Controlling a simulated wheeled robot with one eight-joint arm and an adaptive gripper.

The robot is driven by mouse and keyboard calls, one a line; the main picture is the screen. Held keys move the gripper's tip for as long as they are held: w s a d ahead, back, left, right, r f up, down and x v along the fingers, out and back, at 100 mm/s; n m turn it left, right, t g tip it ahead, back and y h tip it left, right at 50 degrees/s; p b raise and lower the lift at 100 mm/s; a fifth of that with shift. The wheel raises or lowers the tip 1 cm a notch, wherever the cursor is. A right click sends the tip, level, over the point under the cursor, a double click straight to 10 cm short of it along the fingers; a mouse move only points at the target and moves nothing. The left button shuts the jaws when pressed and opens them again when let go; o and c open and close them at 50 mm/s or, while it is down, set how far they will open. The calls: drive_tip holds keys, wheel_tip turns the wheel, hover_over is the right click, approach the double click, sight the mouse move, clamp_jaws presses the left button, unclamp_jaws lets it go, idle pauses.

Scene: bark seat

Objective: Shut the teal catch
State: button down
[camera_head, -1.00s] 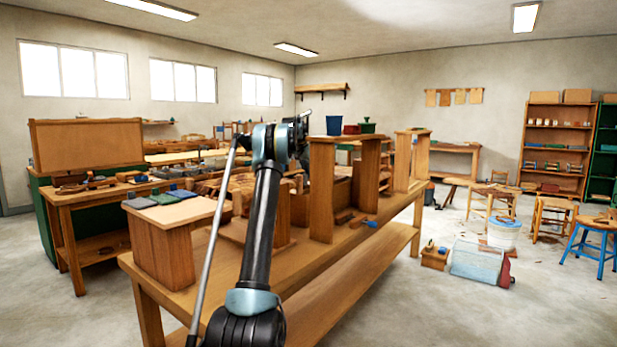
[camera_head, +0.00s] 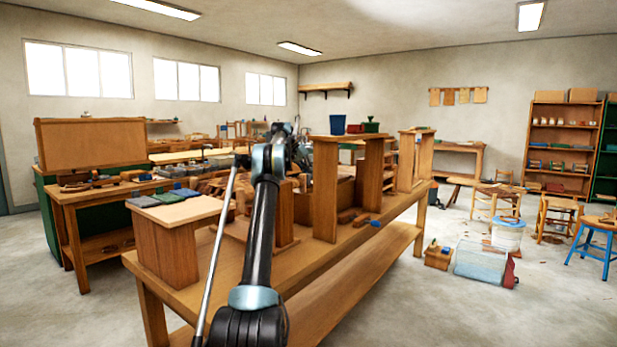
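I cannot make out a teal catch in the head view. A wooden box (camera_head: 331,194) stands on the long workbench (camera_head: 340,262), partly hidden behind upright boards and my arm. My gripper (camera_head: 298,150) is at the far end of my arm, small and dark, above the bench and left of the tall wooden stand (camera_head: 325,190). Its fingers are too small and overlapped to tell whether they are open or shut. I see nothing held in it.
A blue cup (camera_head: 337,125) and a green container (camera_head: 371,125) stand on top of the tall stand. A low wooden block stand (camera_head: 165,250) with dark pads is at the bench's near left. A small blue item (camera_head: 375,223) lies near the bench's right edge.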

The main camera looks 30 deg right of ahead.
drive_tip(key=c, duration=1.6)
unclamp_jaws()
drive_tip(key=shift+r, duration=0.1)
drive_tip(key=v, duration=0.7)
drive_tip(key=shift+w, duration=0.2)
drive_tip(key=shift+a+r, duration=0.1)
